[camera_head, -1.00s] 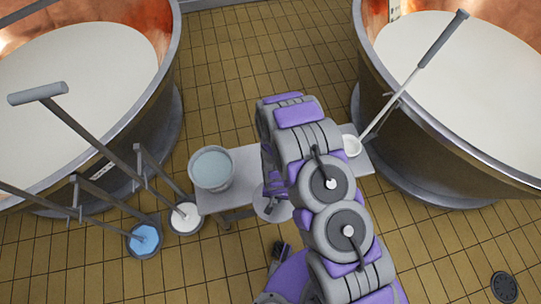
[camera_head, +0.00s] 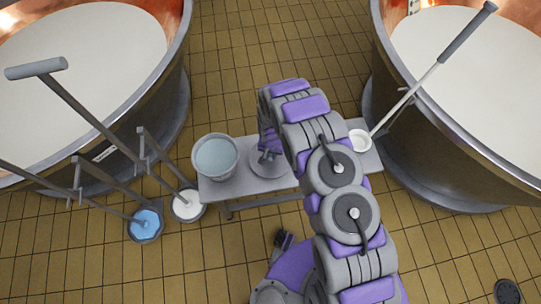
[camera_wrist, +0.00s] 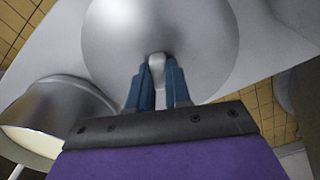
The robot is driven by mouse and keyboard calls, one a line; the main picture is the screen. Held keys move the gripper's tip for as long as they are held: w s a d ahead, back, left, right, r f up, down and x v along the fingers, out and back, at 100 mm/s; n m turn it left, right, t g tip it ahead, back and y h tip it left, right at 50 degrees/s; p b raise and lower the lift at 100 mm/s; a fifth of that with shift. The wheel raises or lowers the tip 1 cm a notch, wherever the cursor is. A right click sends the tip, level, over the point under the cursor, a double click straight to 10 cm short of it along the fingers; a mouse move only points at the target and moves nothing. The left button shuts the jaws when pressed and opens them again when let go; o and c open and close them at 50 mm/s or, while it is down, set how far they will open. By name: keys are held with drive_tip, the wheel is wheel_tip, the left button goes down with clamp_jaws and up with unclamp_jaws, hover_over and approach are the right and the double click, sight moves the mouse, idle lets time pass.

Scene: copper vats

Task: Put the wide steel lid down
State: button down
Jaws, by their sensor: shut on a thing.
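The wide steel lid (camera_wrist: 205,35) is a smooth round grey disc with a small pale handle (camera_wrist: 157,68) at its centre. My gripper (camera_wrist: 157,85) is shut on this handle, one blue finger on each side. In the head view the lid (camera_head: 268,171) is over the middle of the bench (camera_head: 240,186), partly hidden by my arm. It looks level and lies close to the bench top. I cannot tell whether it touches the top.
A steel bucket of pale liquid (camera_head: 215,157) stands on the bench's left end, near the lid. A white ladle bowl (camera_head: 359,141) is at its right end, its long handle slanting over the right vat (camera_head: 440,130). Two pails with poles stand on the floor at left.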

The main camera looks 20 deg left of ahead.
sight(271, 155)
drive_tip(key=shift+w+a, duration=0.3)
drive_tip(key=shift+w, duration=0.15)
drive_tip(key=shift+f+b, duration=0.65)
drive_tip(key=shift+f, duration=1.2)
drive_tip(key=shift+r, duration=0.1)
drive_tip(key=c, duration=1.1)
unclamp_jaws()
drive_tip(key=shift+o, duration=0.2)
wheel_tip(271, 155, up, 12)
drive_tip(key=p, duration=0.3)
